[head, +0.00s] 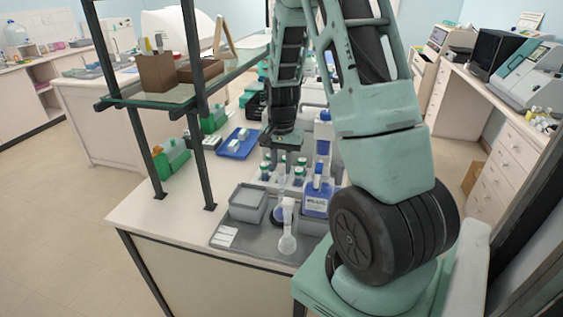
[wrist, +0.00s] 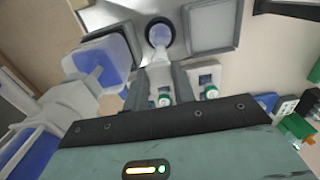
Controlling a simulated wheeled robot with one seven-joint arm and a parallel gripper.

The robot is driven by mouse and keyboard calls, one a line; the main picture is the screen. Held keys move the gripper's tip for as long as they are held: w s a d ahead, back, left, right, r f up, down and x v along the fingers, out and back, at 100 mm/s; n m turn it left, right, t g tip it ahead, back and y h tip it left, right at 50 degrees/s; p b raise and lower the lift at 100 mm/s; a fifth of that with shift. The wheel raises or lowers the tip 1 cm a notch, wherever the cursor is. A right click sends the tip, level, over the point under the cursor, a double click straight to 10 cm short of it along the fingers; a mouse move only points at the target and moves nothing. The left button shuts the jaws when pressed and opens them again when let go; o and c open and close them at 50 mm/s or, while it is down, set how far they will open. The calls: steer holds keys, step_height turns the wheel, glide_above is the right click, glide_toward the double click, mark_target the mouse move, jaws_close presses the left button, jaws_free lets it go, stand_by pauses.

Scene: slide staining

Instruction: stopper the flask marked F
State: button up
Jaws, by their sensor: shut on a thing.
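My gripper (head: 286,142) points down over the bench, above a group of green-capped vessels (head: 283,162). No letter F is readable, and I cannot pick out a stopper.
A blue tray (head: 237,143) and a shelf post (head: 205,160) are farther left. The bench's front left corner is clear.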

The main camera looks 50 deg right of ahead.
steer(key=shift+f+b, duration=0.35)
steer(key=shift+f, duration=0.3)
stand_by(1.0)
steer(key=o, duration=1.4)
steer(key=shift+r+p, duration=2.55)
steer(key=shift+r, duration=0.55)
jaws_close()
